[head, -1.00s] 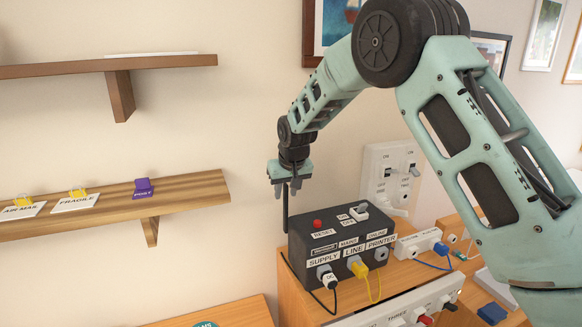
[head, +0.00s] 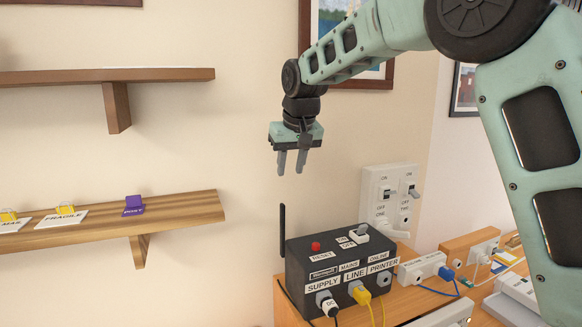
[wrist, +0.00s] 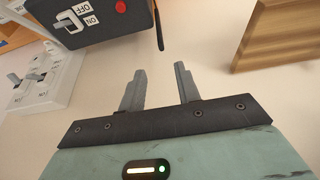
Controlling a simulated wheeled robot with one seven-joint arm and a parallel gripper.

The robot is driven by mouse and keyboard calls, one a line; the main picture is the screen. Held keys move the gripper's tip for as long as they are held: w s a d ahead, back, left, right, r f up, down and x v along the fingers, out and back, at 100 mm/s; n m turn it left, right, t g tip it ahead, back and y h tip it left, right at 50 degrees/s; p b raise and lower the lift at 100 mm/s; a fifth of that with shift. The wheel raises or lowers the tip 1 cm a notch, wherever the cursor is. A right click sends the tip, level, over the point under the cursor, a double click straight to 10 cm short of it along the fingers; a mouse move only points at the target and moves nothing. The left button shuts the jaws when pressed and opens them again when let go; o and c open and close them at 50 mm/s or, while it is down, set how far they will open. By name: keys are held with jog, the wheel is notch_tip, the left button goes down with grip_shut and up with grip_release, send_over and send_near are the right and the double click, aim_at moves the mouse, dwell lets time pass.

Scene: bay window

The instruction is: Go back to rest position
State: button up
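My gripper (head: 292,162) hangs in the air in the head view, fingers down, above and a little left of the black box (head: 338,266). It is open, with a clear gap and nothing between the fingers. In the wrist view my gripper (wrist: 160,88) also shows empty, with plain wall behind the fingers. The black box has a red reset button, a white on/off switch, a black antenna (head: 282,230) and plugged cables. The gripper is apart from all of them.
A wall switch plate (head: 389,200) is behind the box. A wooden shelf (head: 180,212) with clips and labels is at left, under a darker shelf (head: 165,76). A wooden surface (head: 410,298) holds the box. The wall between shelf and gripper is free.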

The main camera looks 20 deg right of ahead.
dwell(0.3)
jog(key=s+a+f+n+g+y+b, duration=0.1)
jog(key=s+a+f+n+b, duration=0.15)
jog(key=s+a+f, duration=0.6)
jog(key=s+a+f+n+g+y+b, duration=0.1)
jog(key=s+a+f+n+b, duration=0.25)
jog(key=s, duration=0.75)
jog(key=s+f+n+g+b, duration=0.1)
jog(key=s+f, duration=0.5)
jog(key=s, duration=0.4)
jog(key=s+f+g+h+b, duration=0.1)
jog(key=s+f, duration=0.5)
jog(key=s, duration=0.4)
jog(key=shift+s+f+n+b, duration=0.3)
jog(key=shift+n, duration=0.1)
jog(key=shift+d+f, duration=0.1)
jog(key=shift+f, duration=0.05)
